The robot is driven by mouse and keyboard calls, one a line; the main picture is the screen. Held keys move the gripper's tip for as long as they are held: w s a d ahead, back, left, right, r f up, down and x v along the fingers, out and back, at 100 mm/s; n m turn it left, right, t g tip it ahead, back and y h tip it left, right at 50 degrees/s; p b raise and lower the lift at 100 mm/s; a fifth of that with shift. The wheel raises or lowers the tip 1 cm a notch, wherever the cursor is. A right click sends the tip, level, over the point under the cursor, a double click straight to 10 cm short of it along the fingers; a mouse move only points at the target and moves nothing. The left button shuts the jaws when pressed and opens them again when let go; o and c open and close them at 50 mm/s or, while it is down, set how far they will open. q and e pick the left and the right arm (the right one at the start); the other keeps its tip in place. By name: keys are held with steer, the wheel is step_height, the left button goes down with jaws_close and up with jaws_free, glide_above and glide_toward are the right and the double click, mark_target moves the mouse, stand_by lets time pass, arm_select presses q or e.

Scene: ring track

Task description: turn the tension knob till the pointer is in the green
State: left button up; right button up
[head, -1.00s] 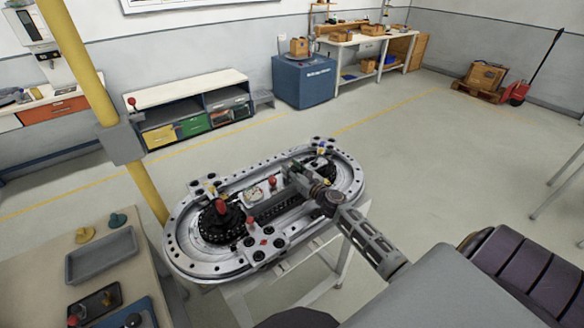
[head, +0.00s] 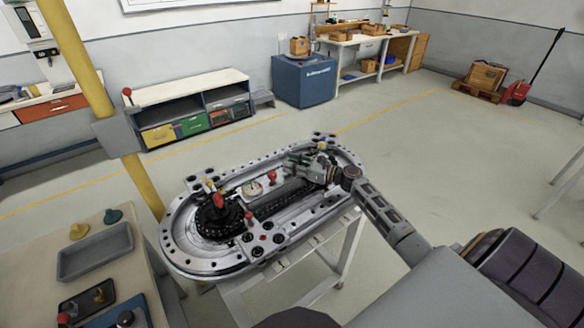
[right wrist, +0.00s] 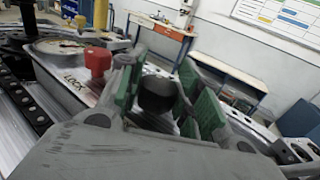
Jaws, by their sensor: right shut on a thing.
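The ring track (head: 190,262) is a grey metal oval on a stand. My right gripper (head: 303,163) is at its far right part. In the right wrist view, the green-padded fingers of my right gripper (right wrist: 160,88) are shut on a black round knob (right wrist: 157,96), the tension knob. In the head view the gripper hides this knob. A round gauge (head: 253,188) sits left of the gripper; it also shows in the right wrist view (right wrist: 58,47), too oblique to read its pointer. My left gripper is out of view.
A red lock knob (head: 272,176) stands between gauge and gripper, close beside the fingers in the right wrist view (right wrist: 97,61). A larger red-topped post (head: 218,201) rises at the track's left end. A side table with a grey tray (head: 95,252) stands front left.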

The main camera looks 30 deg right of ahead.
steer(key=shift+n+g+y+b, duration=0.45)
steer(key=shift+n+g+y, duration=0.15)
steer(key=shift+y, duration=0.1)
steer(key=o, duration=1.1)
steer(key=shift+c, duration=0.2)
steer(key=shift+s+d, duration=0.1)
steer(key=v, duration=1.1)
steer(key=shift+s+d, duration=0.25)
